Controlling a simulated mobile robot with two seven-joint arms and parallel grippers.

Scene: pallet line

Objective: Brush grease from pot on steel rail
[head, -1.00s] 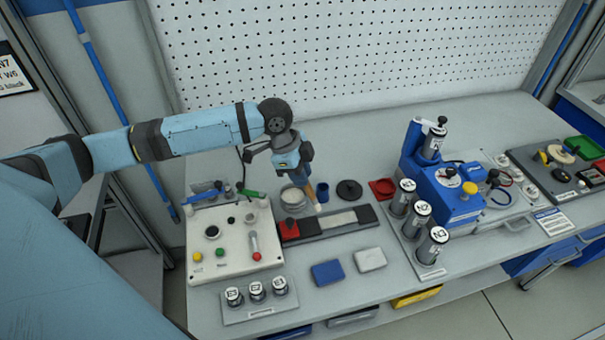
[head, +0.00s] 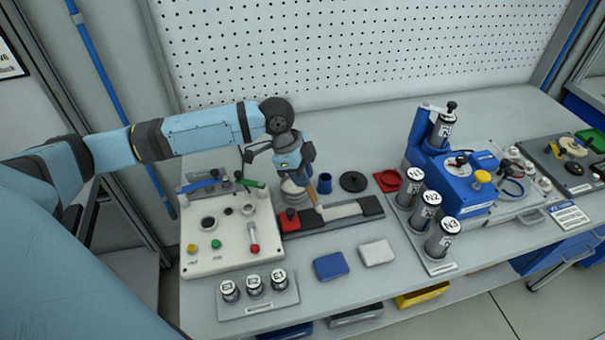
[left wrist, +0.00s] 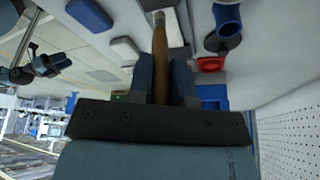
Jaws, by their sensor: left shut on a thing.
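My left gripper (head: 306,180) is shut on the wooden handle of a brush (head: 312,194). The brush points down, and its handle also shows between the fingers in the left wrist view (left wrist: 160,65). The brush's lower end is at the left end of the pale steel rail (head: 342,210), which sits on a dark base. I cannot tell whether the bristles touch it. My right gripper is not in view.
A red block (head: 289,220) sits at the rail base's left end. A blue cup (head: 325,183) and black disc (head: 353,181) stand behind the rail. A white control panel (head: 230,258) is left. Blue and white pads (head: 376,253) lie in front. A blue machine (head: 450,190) stands right.

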